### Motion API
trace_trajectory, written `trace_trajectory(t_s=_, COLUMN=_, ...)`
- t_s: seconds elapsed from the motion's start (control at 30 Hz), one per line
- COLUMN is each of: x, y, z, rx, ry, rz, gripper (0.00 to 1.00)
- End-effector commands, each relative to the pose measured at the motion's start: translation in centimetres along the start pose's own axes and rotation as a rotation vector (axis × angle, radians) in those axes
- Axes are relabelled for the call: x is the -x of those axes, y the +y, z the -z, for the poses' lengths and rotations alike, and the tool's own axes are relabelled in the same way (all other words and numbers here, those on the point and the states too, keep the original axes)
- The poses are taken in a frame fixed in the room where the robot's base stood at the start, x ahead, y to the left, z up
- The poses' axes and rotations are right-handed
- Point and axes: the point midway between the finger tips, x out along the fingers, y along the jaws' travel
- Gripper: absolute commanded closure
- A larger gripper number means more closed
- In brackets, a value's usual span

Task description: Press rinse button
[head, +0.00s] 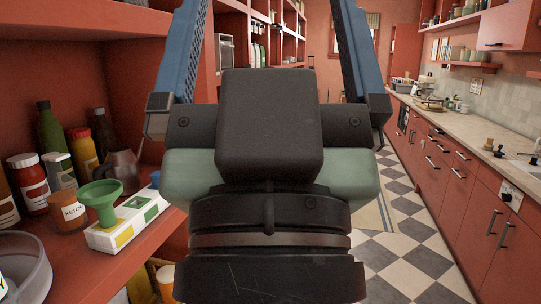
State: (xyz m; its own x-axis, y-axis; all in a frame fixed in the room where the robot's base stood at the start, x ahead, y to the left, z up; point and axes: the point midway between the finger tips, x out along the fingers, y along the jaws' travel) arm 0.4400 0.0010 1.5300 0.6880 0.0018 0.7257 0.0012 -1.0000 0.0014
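My gripper (268,35) fills the middle of the head view, seen from behind. Its two blue fingers stand wide apart, with only background between them; their tips run out at the top edge. A white box (128,222) with green and yellow panels sits on the left shelf, with a green funnel (101,202) on it. The gripper is to the right of this box and apart from it. I cannot read any label saying rinse, and cannot tell which part, if any, is the rinse button.
A red counter (450,128) lines the right side. Checkered floor (400,258) lies open between.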

Motion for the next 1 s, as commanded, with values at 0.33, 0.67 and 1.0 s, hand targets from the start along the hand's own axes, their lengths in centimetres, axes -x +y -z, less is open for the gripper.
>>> trace_trajectory(t_s=0.33, x=0.02, y=0.00, z=-0.01, rx=0.000, ry=0.000, rz=0.000, gripper=0.52)
trace_trajectory(t_s=0.67, x=0.02, y=0.01, z=0.00, rx=0.000, ry=0.000, rz=0.000, gripper=1.00)
trace_trajectory(t_s=1.0, x=0.02, y=0.00, z=-0.01, rx=0.000, ry=0.000, rz=0.000, gripper=1.00)
